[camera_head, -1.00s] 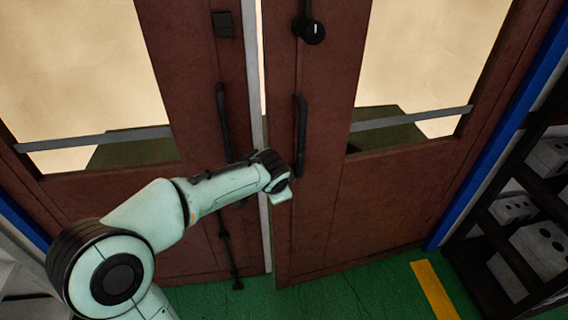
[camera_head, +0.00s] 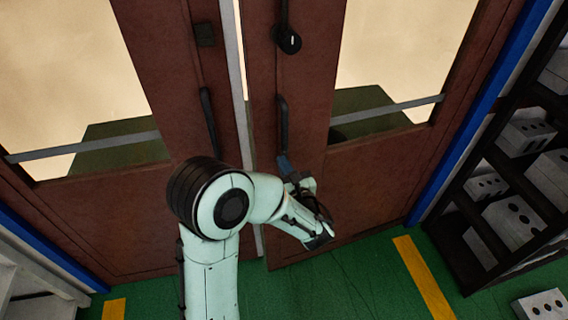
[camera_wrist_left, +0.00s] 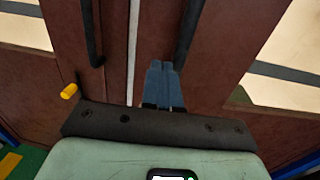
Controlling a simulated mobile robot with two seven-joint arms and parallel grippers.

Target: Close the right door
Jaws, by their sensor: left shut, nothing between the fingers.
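The right door (camera_head: 308,195) is brown with a large glass pane. It stands slightly ajar, its free edge beside a pale vertical strip at the left door (camera_head: 175,110). A black upright handle (camera_head: 283,125) is on the right door, and it also shows in the left wrist view (camera_wrist_left: 189,35). My left gripper (camera_head: 284,160) is shut and empty, in front of the right door just below the handle's lower end. In the left wrist view its blue-grey fingers (camera_wrist_left: 163,66) lie together left of that handle. Contact with the door cannot be told. My right gripper is out of view.
A black round lock (camera_head: 288,41) sits above the handle. A dark shelf (camera_head: 470,210) with grey blocks stands at the right, past a blue frame post (camera_head: 480,110). The green floor (camera_head: 355,275) in front of the right door is clear, with a yellow stripe (camera_head: 425,278).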

